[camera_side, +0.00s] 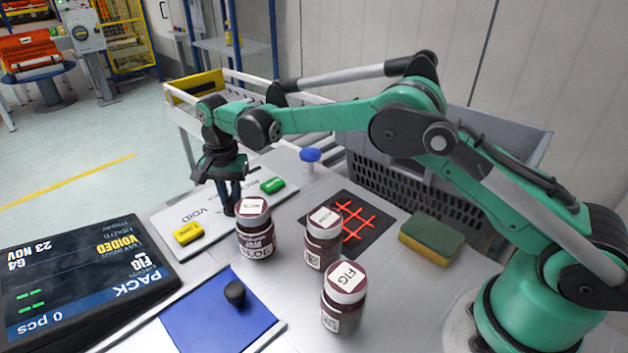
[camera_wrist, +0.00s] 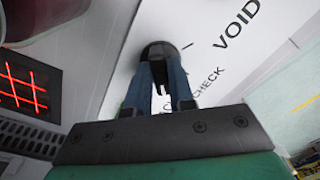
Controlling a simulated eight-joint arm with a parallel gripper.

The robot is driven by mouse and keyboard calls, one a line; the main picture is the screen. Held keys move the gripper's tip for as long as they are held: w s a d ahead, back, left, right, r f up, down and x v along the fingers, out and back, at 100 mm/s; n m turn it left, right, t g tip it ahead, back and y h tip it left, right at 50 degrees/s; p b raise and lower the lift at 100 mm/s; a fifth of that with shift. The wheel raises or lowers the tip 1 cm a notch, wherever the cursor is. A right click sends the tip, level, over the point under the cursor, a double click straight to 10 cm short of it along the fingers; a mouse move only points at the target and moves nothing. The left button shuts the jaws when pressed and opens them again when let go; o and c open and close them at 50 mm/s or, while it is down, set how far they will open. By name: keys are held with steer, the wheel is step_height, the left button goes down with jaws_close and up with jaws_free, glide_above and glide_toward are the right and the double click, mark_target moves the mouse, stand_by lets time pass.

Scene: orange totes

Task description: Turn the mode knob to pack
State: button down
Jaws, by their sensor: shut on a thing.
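The mode knob (camera_wrist: 158,50) is a dark round knob on a white panel (camera_side: 184,220). My gripper (camera_side: 230,200) points down at the panel, with its fingers closed on the knob. In the wrist view my gripper's two blue-grey fingers (camera_wrist: 166,92) lie on either side of the knob's dark grip. I cannot read which label the knob points at.
Jars (camera_side: 254,230), (camera_side: 322,240), (camera_side: 343,297) stand close on the right. A display (camera_side: 85,275) reads PACK, FIG and VOIDED.

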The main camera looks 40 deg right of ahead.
mark_target(231, 198)
steer(key=shift+m, duration=0.8)
steer(key=c, duration=0.8)
jaws_free()
steer(key=shift+o, duration=0.2)
steer(key=shift+r, duration=0.1)
steer(key=shift+r, duration=2.75)
